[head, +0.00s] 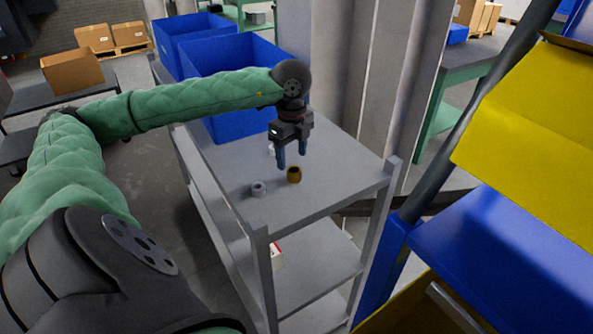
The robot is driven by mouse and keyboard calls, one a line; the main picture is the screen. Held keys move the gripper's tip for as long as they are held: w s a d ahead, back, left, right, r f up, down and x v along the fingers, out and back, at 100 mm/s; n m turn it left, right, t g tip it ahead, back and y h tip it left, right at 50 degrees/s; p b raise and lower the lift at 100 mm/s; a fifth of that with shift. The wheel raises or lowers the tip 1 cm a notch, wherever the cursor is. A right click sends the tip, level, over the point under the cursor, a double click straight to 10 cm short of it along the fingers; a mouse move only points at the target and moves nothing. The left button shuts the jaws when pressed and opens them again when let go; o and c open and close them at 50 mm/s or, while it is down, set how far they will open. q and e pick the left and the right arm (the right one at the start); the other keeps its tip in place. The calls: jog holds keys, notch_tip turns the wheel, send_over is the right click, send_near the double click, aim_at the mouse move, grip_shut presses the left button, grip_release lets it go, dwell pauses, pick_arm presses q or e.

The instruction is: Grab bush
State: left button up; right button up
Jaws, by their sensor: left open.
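A small brown-orange ring-shaped bush (294,175) stands on the grey top shelf of a cart. A grey ring-shaped part (258,188) stands to its left on the same shelf. Another small pale part (271,149) shows behind, partly hidden by my gripper. My left gripper (292,160) points down with its two blue fingers apart and empty. In the picture its fingertips are just above the brown bush; I cannot tell the exact height gap. My right gripper is not in view.
The grey cart (330,160) has corner posts and a lower shelf. Blue bins (225,60) stand at its back. A grey column rises behind the cart. Yellow and blue machine panels (535,130) fill the right side. The cart top's front part is mostly clear.

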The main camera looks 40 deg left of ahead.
aim_at(295, 170)
pick_arm(q)
jog(key=shift+f, duration=0.35)
jog(key=shift+w+f, duration=0.2)
jog(key=shift+f, duration=0.1)
jog(key=f, duration=0.4)
jog(key=shift+d+b, duration=0.3)
jog(key=shift+w+f, duration=0.1)
jog(key=shift+f, duration=0.05)
jog(key=c, duration=1.1)
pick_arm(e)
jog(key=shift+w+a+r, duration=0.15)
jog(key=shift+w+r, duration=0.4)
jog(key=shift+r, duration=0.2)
